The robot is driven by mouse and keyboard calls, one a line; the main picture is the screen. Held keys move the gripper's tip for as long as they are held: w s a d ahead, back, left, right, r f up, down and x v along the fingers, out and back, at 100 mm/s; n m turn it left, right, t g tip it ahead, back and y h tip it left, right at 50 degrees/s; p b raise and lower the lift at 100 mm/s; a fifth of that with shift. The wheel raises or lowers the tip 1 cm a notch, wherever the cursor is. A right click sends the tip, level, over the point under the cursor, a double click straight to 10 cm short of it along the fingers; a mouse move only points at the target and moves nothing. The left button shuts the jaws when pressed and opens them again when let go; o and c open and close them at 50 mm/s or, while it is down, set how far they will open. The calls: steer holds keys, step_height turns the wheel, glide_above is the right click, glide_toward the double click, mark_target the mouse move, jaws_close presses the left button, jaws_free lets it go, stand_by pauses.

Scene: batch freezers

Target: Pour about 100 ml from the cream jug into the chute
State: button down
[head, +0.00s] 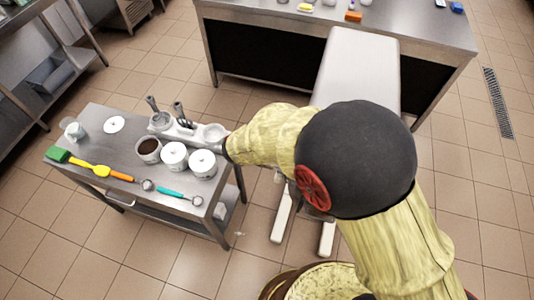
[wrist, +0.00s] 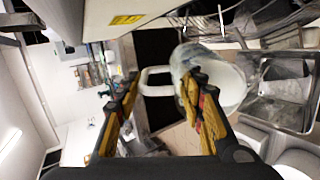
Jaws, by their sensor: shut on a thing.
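The cream jug (wrist: 226,88) shows in the wrist view. It is a clear-walled jug with white cream and a pale loop handle. My gripper (wrist: 160,98) is shut on the jug, with its two fingers either side of the handle region. The exact contact is partly hidden by the fingers. In the head view my arm reaches left, and its end is at the right edge of the steel cart; the fingers are not clear there. A pale grey machine body (head: 358,70) stands right of the cart, partly behind my arm. I cannot make out the chute in either view.
A steel counter (head: 270,13) stands behind. The tiled floor at lower left is clear.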

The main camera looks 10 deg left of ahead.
steer(key=shift+s+a+f+t+b, duration=0.1)
steer(key=shift+s+a+t+b, duration=0.1)
steer(key=shift+s+t+b, duration=0.25)
steer(key=shift+a+r+t+h+b, duration=0.1)
steer(key=shift+r+t+h+b, duration=0.25)
steer(key=shift+t+b, duration=0.1)
stand_by(0.5)
steer(key=shift+w+r, duration=0.1)
steer(key=shift+r+t+b, duration=0.1)
steer(key=shift+t+b, duration=0.3)
steer(key=shift+b, duration=0.25)
steer(key=shift+r+p, duration=0.2)
steer(key=shift+p, duration=0.3)
steer(key=w+g+p, duration=0.2)
steer(key=p, duration=0.1)
steer(key=shift+d+g, duration=0.4)
steer(key=shift+w+r+g+y+p, duration=0.15)
steer(key=shift+g+y+p, duration=0.3)
steer(key=shift+p, duration=0.55)
steer(key=shift+w+f+g+p, duration=0.2)
steer(key=shift+g+p, duration=0.05)
steer(key=shift+p, duration=0.3)
steer(key=shift+f, duration=0.35)
